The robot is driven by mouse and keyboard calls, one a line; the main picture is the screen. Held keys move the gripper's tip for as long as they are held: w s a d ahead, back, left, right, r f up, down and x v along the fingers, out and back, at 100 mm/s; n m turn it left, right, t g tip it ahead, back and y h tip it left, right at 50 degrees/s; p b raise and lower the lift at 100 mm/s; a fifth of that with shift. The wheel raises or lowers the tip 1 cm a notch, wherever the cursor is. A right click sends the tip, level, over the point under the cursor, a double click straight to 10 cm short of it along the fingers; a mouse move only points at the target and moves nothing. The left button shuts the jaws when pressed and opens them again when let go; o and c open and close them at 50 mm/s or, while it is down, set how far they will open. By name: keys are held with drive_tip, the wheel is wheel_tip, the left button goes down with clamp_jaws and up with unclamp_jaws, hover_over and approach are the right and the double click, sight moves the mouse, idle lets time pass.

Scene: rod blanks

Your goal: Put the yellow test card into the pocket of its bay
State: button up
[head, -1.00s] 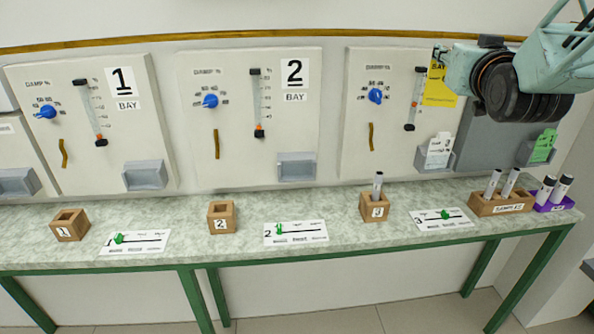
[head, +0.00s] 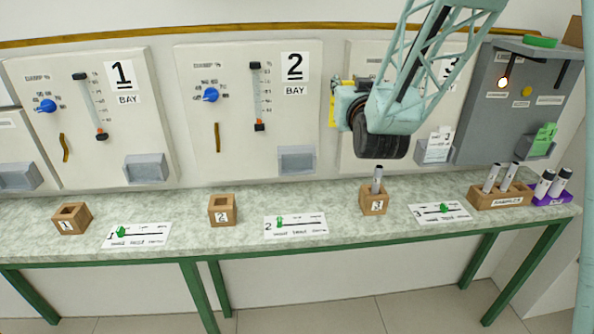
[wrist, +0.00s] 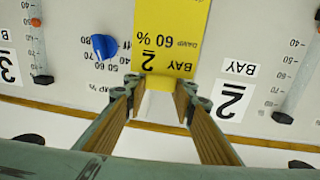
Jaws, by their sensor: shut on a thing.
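My gripper (wrist: 163,92) is shut on the yellow test card (wrist: 172,30). The card reads "BAY 2, DAMP 60 %" upside down in the wrist view. In the head view only a yellow sliver of the card (head: 332,112) shows beside my gripper (head: 342,95), the rest hidden behind my wrist. Both are in front of the wall between the bay 2 and bay 3 panels, above the bench. The bay 2 panel (head: 236,120) carries a grey pocket (head: 297,160) at its lower right, down and left of my gripper. No card shows in that pocket.
Bay 3's pocket (head: 433,155) holds a white card. A bay 1 pocket (head: 146,168) is at the left. Below, the bench (head: 350,232) carries wooden blocks, white slider sheets and a sample rack (head: 500,199). The wall in front of bay 2 is clear.

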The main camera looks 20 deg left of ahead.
drive_tip(key=shift+n+y, duration=0.4)
drive_tip(key=shift+y, duration=0.2)
drive_tip(key=s+a+f, duration=0.1)
drive_tip(key=a+f, duration=0.1)
drive_tip(key=a, duration=0.2)
drive_tip(key=s+a+f, duration=0.2)
drive_tip(key=a+f, duration=0.1)
drive_tip(key=a, duration=0.2)
drive_tip(key=s+a+f, duration=0.1)
drive_tip(key=a+f, duration=0.2)
drive_tip(key=a, duration=0.1)
drive_tip(key=shift+s+a, duration=0.2)
drive_tip(key=shift+a, duration=0.05)
drive_tip(key=shift+f, duration=2)
drive_tip(key=shift+f+b, duration=0.35)
drive_tip(key=shift+f, duration=1.75)
drive_tip(key=o, duration=0.9)
drive_tip(key=shift+s+d+r, duration=0.1)
drive_tip(key=shift+r, duration=0.15)
